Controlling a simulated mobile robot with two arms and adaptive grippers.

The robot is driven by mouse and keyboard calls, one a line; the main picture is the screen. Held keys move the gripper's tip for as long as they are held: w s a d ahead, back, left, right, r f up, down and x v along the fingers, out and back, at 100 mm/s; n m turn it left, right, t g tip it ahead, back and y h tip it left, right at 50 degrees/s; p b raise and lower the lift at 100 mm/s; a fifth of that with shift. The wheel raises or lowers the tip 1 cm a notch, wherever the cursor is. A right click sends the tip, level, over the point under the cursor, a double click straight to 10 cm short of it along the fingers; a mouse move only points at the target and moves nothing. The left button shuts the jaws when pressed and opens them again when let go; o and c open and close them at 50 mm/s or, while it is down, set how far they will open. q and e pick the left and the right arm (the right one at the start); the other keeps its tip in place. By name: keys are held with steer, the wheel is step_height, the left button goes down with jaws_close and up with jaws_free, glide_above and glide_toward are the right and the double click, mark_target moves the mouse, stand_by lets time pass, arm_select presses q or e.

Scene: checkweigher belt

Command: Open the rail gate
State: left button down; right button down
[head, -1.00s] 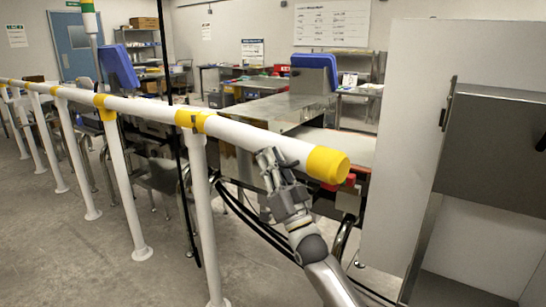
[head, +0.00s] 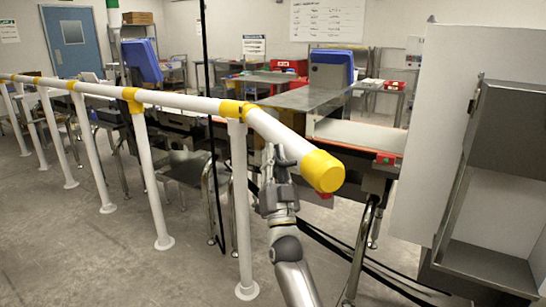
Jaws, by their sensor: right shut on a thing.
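The rail gate (head: 274,131) is a white tube with a yellow end cap (head: 323,171). It angles toward me from the yellow joint (head: 232,109) on top of a white post (head: 240,200). The rest of the white railing (head: 185,101) runs off to the left. My right gripper (head: 277,160) is at the gate tube near its yellow cap, with its fingers shut on the tube; the far finger is partly hidden. My left gripper is not in view.
A grey metal cabinet (head: 510,130) with a white panel (head: 432,130) stands at the right. Behind the gate are a steel conveyor table (head: 305,97) and a blue-backed screen (head: 332,60). Black cables hang and lie near the post. Grey floor at lower left is open.

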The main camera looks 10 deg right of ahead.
steer(key=shift+a, duration=0.1)
stand_by(0.3)
steer(key=c, duration=1.8)
jaws_free()
steer(key=v, duration=1.2)
